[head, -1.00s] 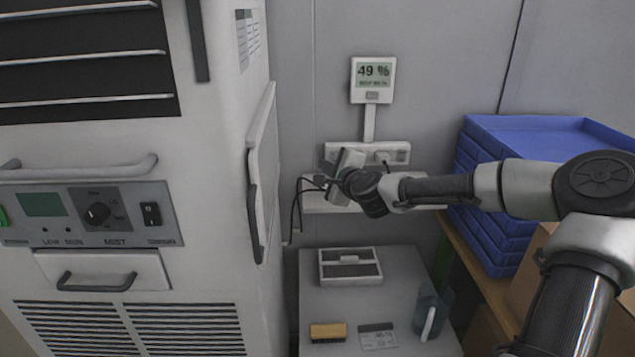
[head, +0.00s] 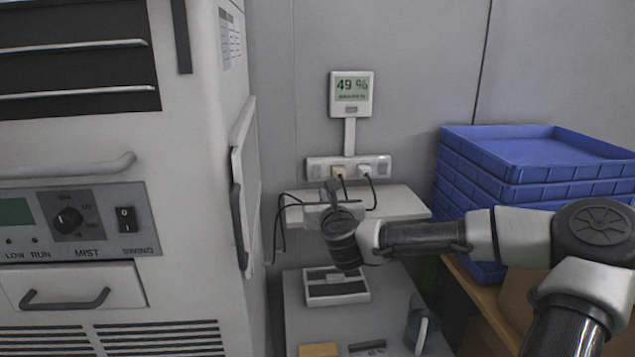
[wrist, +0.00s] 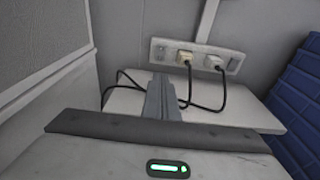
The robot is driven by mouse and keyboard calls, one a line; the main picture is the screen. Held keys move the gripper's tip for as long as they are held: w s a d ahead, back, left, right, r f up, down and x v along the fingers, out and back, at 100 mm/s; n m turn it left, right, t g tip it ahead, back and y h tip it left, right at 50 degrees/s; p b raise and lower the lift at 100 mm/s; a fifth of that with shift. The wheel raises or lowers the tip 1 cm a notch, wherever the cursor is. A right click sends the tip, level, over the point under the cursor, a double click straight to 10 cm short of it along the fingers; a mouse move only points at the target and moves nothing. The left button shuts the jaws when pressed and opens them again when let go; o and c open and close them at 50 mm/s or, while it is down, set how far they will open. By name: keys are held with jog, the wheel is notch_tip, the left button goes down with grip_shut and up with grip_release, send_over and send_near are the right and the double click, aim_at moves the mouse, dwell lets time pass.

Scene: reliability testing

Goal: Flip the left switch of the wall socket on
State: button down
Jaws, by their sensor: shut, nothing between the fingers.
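The wall socket (head: 327,169) is a pale horizontal plate on the grey wall, below a display reading 49 %. Two plugs, one yellowish (wrist: 184,57) and one white (wrist: 213,62), sit in its middle with black cables hanging down. The left switch (wrist: 160,52) is at the plate's left end; its on or off position is too small to tell. My gripper (head: 332,188) is shut and empty, in front of and below the socket, apart from it. In the wrist view its closed fingers (wrist: 162,92) point toward the wall, just below and near the left switch.
A white shelf (head: 405,204) runs under the socket, with the cables looping over it. A large white machine (head: 200,120) stands close on the left. Stacked blue trays (head: 530,160) stand on the right. The humidity display (head: 351,94) hangs above the socket.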

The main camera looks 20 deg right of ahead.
aim_at(317, 177)
jog(key=b+x, duration=0.2)
jog(key=x, duration=1.2)
jog(key=shift+w, duration=0.15)
jog(key=shift+s+r, duration=0.1)
jog(key=shift+s, duration=0.1)
jog(key=shift+w, duration=0.1)
